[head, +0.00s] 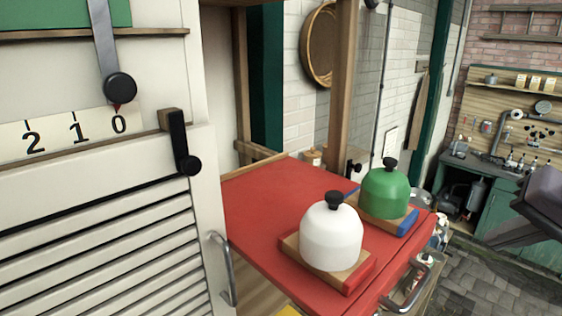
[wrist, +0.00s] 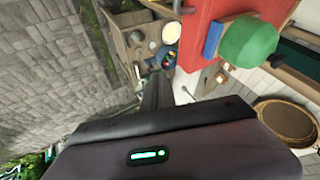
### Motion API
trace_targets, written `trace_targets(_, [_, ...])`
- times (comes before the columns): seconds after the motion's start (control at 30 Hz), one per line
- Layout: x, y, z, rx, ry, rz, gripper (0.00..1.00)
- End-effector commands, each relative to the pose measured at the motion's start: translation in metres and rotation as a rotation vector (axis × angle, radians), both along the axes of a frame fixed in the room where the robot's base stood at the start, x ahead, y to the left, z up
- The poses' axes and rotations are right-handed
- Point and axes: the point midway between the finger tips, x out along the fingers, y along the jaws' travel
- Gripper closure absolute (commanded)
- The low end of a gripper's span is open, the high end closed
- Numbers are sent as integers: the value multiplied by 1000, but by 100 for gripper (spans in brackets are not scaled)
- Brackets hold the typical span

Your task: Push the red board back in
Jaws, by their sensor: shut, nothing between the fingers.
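The red board (head: 270,215) sticks out of the shelf beside the white cabinet, its metal handle (head: 408,290) on the front edge. A white domed churn with a black knob (head: 331,238) stands upright on a red-edged wooden block on it. A green domed churn (head: 385,194) stands behind it on a blue-edged block. The wrist view shows the green churn (wrist: 248,42) and part of the red board (wrist: 195,35). My gripper (head: 492,240) is at the right edge of the head view, shut and empty, apart from the board. In the wrist view its dark body fills the bottom.
A louvred white cabinet front (head: 95,235) with a handle and a 2-1-0 scale stands at left. A wooden post (head: 343,90) rises behind the board. Paved floor (head: 480,285) is open at right. A green workbench (head: 500,200) stands at the far right.

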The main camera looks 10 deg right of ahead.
Motion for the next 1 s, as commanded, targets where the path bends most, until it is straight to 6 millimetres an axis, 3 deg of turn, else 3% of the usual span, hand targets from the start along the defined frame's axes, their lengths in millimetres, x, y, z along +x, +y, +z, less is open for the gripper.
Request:
trace_targets(0.03, [6, 1, -17, 2, 1, 4, 100])
trace_targets(0.1, [15, 1, -31, 3, 1, 3, 100])
trace_targets(0.37, [50, 0, -75, 2, 1, 4, 100])
trace_targets(0.63, [79, 22, -70, 1, 1, 2, 100])
trace_targets(1.0, [83, 24, -70, 2, 1, -1, 100])
